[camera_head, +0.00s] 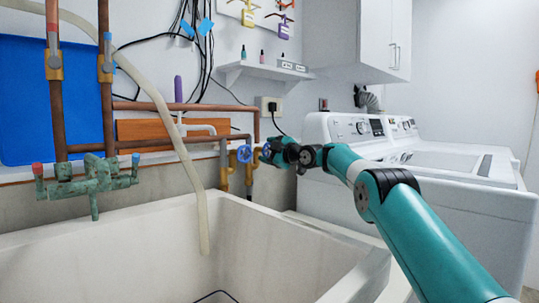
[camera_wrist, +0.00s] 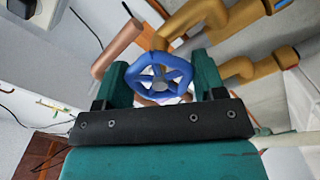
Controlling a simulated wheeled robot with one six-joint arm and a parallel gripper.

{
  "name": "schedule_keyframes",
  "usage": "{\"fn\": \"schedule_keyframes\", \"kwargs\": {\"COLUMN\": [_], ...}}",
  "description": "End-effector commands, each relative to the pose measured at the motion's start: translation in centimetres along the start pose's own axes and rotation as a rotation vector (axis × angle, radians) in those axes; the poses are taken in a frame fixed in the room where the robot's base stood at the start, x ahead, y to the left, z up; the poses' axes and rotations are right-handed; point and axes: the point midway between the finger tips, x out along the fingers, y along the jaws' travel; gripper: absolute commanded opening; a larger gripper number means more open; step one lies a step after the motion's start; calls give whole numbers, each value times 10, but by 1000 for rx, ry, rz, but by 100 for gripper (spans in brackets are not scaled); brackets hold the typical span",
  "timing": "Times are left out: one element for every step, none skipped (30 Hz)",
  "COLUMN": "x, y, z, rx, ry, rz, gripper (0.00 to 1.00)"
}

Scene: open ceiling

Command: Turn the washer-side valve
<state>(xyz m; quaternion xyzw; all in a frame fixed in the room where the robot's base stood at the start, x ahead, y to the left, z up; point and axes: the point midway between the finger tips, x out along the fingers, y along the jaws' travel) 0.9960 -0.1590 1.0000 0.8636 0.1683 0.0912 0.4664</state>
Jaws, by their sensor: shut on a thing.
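Two brass valves stand on pipes above the sink's back right corner. In the head view one blue round handwheel (camera_head: 244,153) shows fully, just left of my gripper (camera_head: 266,152). A bit of blue shows among my gripper's fingers at the right valve, mostly hidden by them. In the wrist view a blue spoked handwheel (camera_wrist: 160,85) sits between the two teal fingers of my gripper (camera_wrist: 162,82), with a finger on each side of its rim. My gripper is shut on this wheel. Its brass valve body (camera_wrist: 195,18) rises behind it.
The white sink (camera_head: 110,258) lies in front and below. White washing machines (camera_head: 440,165) stand right of and behind my arm. Copper pipes (camera_head: 160,107) and a green corroded faucet (camera_head: 92,180) are on the left. A pale hose (camera_head: 180,140) hangs into the sink.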

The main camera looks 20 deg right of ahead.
Motion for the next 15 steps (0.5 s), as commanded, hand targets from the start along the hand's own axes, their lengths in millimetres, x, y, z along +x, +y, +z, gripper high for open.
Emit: {"fn": "schedule_keyframes", "kwargs": {"x": [0, 0, 0, 0, 0, 0, 0, 0, -1, 0, -1, -1, -1, -1, -1], "y": [-2, -2, -2, -2, -2, -2, -2, -2, -2, -2, -2, -2, -2, -1, -1], "z": [4, 4, 4, 5, 5, 5, 5, 5, 5, 5, 5, 4, 4, 4, 4], "rx": [-33, -55, -82, -100, -118, -141, -155, -170, -187, -199, -210, -222, -230, -238, -246], "ry": [-6, -6, -7, -7, -7, -7, -7, -7, -7, -7, -7, -7, -7, -7, -7], "rz": [-2, -2, -3, -3, -3, -3, -3, -3, -3, -3, -3, -3, -2, -2, -2], "gripper": [40, 40, 40, 40, 40, 40, 40, 40, 40, 40, 40, 40, 40, 40, 40]}}
